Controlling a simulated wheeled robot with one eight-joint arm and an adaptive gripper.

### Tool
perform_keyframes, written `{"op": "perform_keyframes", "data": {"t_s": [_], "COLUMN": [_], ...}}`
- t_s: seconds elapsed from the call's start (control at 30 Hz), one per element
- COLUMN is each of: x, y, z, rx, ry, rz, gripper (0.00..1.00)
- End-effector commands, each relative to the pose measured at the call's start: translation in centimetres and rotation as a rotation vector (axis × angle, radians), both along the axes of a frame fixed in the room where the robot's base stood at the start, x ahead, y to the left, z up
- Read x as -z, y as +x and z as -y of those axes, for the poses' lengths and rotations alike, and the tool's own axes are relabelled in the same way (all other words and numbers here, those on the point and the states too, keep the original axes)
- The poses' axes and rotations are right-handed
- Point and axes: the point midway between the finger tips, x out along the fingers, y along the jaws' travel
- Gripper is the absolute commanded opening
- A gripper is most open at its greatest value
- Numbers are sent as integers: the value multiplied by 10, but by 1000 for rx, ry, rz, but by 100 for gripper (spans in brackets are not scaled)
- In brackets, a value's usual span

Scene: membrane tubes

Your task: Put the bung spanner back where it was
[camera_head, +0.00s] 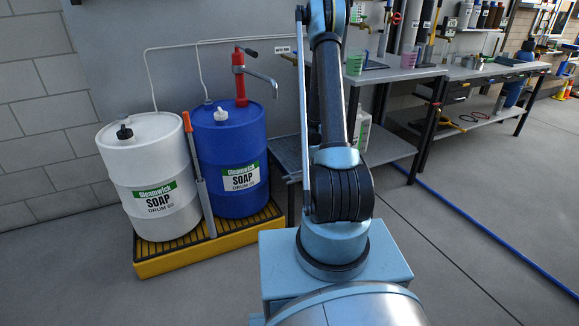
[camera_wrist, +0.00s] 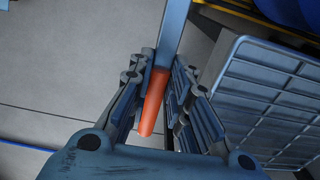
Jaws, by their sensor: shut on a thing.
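In the wrist view, my gripper (camera_wrist: 163,76) is shut on the bung spanner (camera_wrist: 153,105). The spanner's orange grip lies between the fingers, and its flat blue-grey shaft (camera_wrist: 172,35) runs away to the top edge, where its far end is out of view. In the head view my gripper and the held spanner do not show. A similar long tool with an orange handle (camera_head: 187,122) and a grey shaft (camera_head: 203,190) leans upright between the white drum (camera_head: 150,190) and the blue drum (camera_head: 232,150).
Both soap drums stand on a yellow spill pallet (camera_head: 152,266); its edge also shows in the wrist view. A red pump (camera_head: 239,75) tops the blue drum. A grey grid surface (camera_wrist: 260,105) is close to my gripper's right. Benches (camera_head: 395,73) stand right; the floor (camera_head: 470,200) is open there.

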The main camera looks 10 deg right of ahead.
Motion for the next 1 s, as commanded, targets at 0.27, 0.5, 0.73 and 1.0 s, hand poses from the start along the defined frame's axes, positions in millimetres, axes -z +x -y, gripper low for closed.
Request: {"op": "perform_keyframes", "data": {"t_s": [0.27, 0.5, 0.73, 1.0], "x": [0, 0, 0, 0], "y": [22, 72, 119, 156], "z": [-6, -22, -37, -49], "rx": [-1, 0, 0, 2], "ry": [0, 0, 0, 0], "rz": [0, 0, 0, 0], "gripper": [0, 0, 0, 0]}}
